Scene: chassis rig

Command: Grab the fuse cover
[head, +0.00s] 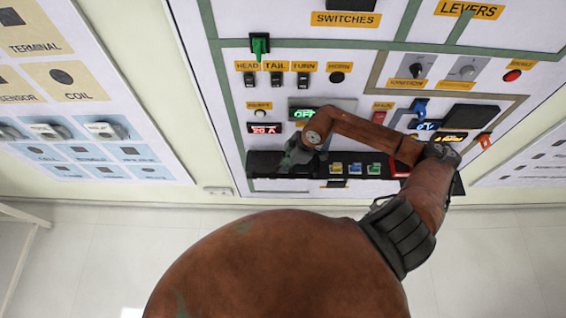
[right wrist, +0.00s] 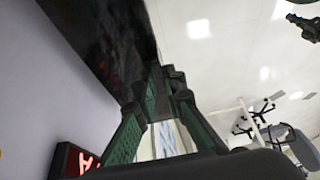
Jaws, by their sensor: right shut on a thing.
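The fuse cover (head: 265,165) looks like a long black panel low on the white board. In the right wrist view the dark cover (right wrist: 100,40) stands out from the pale wall. My right gripper (head: 297,155) is at the left part of the cover, in front of the board. In the right wrist view its green fingers (right wrist: 158,95) are shut on the cover's edge. Part of the cover is hidden behind my right arm. My left gripper does not show in the head view.
Coloured fuses (head: 354,169) sit along the black strip. The floor (head: 90,255) below is clear.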

